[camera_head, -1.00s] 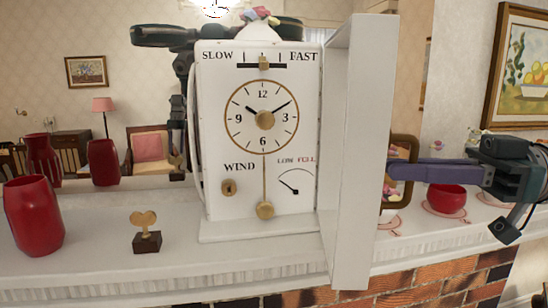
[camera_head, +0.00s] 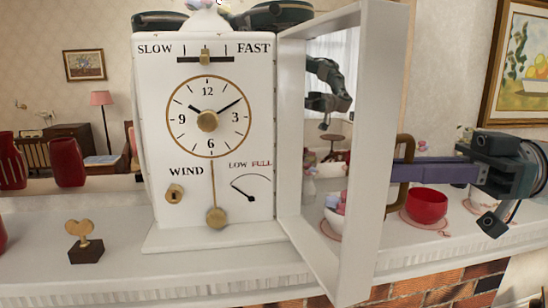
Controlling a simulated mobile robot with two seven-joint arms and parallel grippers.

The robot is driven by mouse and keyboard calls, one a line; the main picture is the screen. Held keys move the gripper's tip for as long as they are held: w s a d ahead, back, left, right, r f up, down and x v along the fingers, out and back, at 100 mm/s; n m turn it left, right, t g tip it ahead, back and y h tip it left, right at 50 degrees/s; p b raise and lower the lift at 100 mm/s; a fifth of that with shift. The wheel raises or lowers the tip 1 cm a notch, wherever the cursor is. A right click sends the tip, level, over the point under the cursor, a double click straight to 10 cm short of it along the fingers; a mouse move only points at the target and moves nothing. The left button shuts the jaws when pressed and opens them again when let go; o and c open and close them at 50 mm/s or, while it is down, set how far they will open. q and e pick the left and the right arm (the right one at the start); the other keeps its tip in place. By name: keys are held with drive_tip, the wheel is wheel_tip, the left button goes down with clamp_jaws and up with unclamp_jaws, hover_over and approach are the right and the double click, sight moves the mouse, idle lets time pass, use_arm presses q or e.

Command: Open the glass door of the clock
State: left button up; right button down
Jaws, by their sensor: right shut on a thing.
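The white clock (camera_head: 150,110) stands upright on the mantel, with its dial, winding hole, slow-fast slider, pendulum and low-full gauge uncovered. Its white-framed glass door (camera_head: 375,120) is hinged at the clock's right side and stands swung open toward me, its pane seen at a slant. My right gripper (camera_head: 399,172) comes in from the right with purple fingers, shut on the brown door handle (camera_head: 404,188) on the door's outer side. The fingertips are partly hidden by the handle and door frame. My left gripper is not in view.
A winding key on a dark block (camera_head: 86,243) stands left of the clock on the white mantel (camera_head: 200,280). A red bowl (camera_head: 427,205) on a saucer is close below my right gripper. A mirror behind the clock reflects the room.

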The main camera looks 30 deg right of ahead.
idle(0.3)
drive_tip(key=c, duration=1.2)
unclamp_jaws()
drive_tip(key=shift+w, duration=0.1)
drive_tip(key=b+v, duration=0.2)
drive_tip(key=v, duration=0.8)
drive_tip(key=shift+a+f, duration=0.1)
